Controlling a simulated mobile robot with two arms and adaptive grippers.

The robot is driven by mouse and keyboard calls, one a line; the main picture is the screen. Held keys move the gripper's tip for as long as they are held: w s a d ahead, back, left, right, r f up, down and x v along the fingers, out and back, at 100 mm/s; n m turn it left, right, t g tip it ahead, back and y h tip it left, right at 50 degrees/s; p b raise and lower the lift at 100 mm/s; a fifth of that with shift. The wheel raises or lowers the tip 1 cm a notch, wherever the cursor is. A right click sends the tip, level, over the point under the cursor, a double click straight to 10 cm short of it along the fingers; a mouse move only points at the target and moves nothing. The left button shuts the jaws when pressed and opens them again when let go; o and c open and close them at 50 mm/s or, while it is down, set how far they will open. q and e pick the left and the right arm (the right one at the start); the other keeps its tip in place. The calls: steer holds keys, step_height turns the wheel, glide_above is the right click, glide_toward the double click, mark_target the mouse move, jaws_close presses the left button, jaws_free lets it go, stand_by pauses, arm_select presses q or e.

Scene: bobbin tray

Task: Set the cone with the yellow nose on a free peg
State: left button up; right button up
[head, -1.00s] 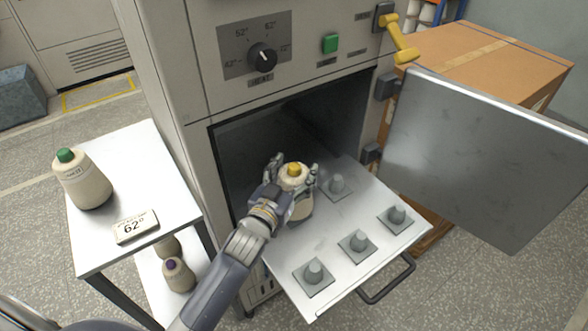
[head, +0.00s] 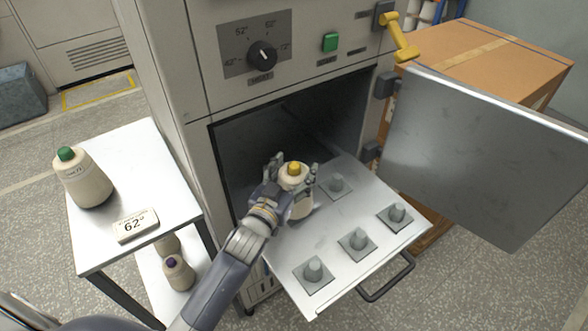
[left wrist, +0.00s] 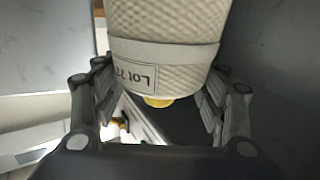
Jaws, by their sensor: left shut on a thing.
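The cone with the yellow nose (head: 300,204) is upright, over the back left of the pulled-out peg tray (head: 300,240). My left gripper (head: 292,174) is shut on it near its top. The cone also fills the upper part of the left wrist view (left wrist: 165,50), with its lot label between the fingers. Its base and whatever is under it are hidden. Bare pegs stand on the tray: one at the back (head: 337,183), one at the right (head: 397,212), one at the front middle (head: 358,240) and one at the front left (head: 314,269). My right gripper is not seen.
The open oven door (head: 480,150) stands right of the tray. A side table (head: 150,180) at the left holds a green-nosed cone (head: 85,180) and a 62° card (head: 136,225). More cones, one purple-nosed (head: 178,274), are on its lower shelf.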

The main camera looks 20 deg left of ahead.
arm_select(q)
steer(key=shift+f+b, duration=0.65)
steer(key=shift+f, duration=0.15)
steer(key=o, duration=1.7)
steer(key=shift+o, duration=0.6)
steer(key=shift+f, duration=0.15)
steer(key=shift+s, duration=0.1)
steer(key=s+a, duration=0.1)
steer(key=s, duration=1)
steer(key=shift+s+a+r, duration=0.2)
steer(key=shift+s+r, duration=0.15)
steer(key=shift+s, duration=0.05)
